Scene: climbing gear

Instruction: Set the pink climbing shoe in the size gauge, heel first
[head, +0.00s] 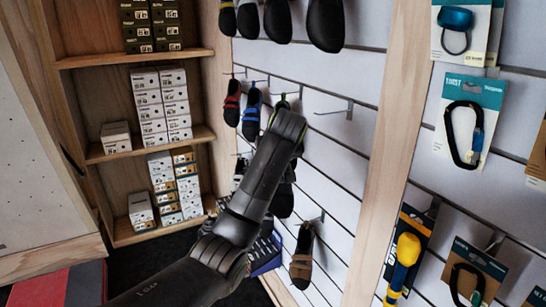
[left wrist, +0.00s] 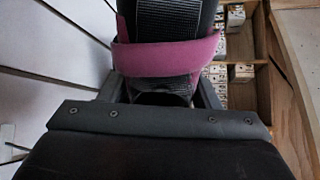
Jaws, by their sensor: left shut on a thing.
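In the left wrist view, the pink climbing shoe (left wrist: 165,54) shows as a pink strap around a black ribbed part, cut off by the top edge. My left gripper (left wrist: 160,95) is shut on it, with one finger at each side. In the head view my left arm reaches up from the lower left, and its gripper and the shoe are hidden behind it. I cannot make out the size gauge for certain. A blue-edged item (head: 267,266) low on the wall is partly covered by my arm. My right gripper is in neither view.
Wooden shelves (head: 135,57) with stacked shoe boxes stand at the left. Red (head: 232,102), blue (head: 252,114) and brown (head: 302,257) shoes hang on the slatted wall (head: 340,140). A wooden post (head: 385,150) divides it from packaged carabiners (head: 465,130).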

